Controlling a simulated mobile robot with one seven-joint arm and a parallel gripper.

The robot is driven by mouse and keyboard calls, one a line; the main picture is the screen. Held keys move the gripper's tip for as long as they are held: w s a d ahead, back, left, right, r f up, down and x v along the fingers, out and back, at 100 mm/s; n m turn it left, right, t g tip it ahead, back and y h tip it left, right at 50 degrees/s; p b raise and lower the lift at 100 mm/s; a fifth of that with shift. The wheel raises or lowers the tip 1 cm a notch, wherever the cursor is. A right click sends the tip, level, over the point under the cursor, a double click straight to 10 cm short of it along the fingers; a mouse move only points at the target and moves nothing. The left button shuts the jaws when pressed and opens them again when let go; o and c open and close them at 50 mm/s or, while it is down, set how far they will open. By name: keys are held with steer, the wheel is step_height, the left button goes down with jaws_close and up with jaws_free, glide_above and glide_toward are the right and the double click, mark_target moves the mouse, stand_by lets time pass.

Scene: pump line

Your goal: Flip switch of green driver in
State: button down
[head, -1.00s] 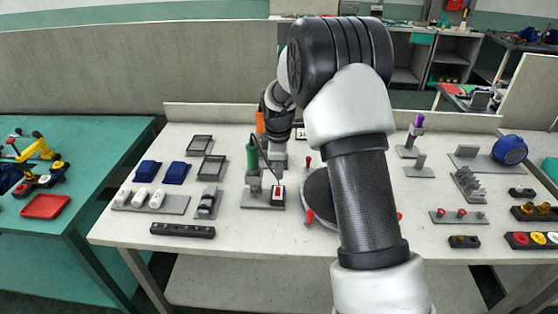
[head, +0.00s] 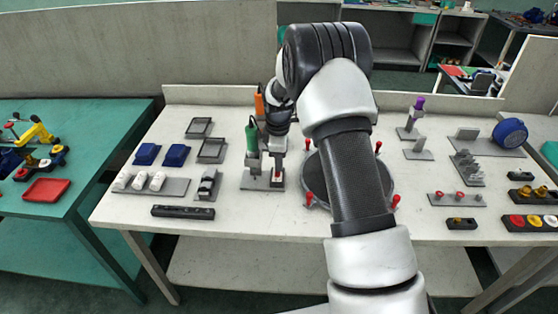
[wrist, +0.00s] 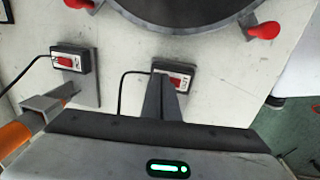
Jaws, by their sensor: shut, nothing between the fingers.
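The green driver (head: 252,137) stands upright in its grey stand, left of my gripper in the head view. Its switch box (wrist: 176,68) with a red rocker lies on the stand's base plate. In the wrist view the box is directly in front of my fingers, and the fingers partly cover the rocker. My gripper (head: 279,166) is shut and empty, pointing down at the switch. I cannot tell whether the tips touch the rocker or which way it is tilted. The green driver is hidden in the wrist view. The orange driver (wrist: 14,137) shows there, with its own switch box (wrist: 72,60).
A round dark plate (head: 385,180) with red knobs lies right of the switch, partly behind my arm.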

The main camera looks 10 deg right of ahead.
steer(key=shift+s, duration=0.2)
steer(key=shift+s+a+r, duration=0.1)
steer(key=shift+s+a, duration=0.15)
steer(key=shift+s, duration=0.45)
step_height(320, 180, up, 14)
steer(key=w+p, duration=0.1)
steer(key=p, duration=0.1)
steer(key=shift+w+d+p, duration=0.2)
steer(key=shift+w+p, duration=0.1)
steer(key=shift+p, duration=0.1)
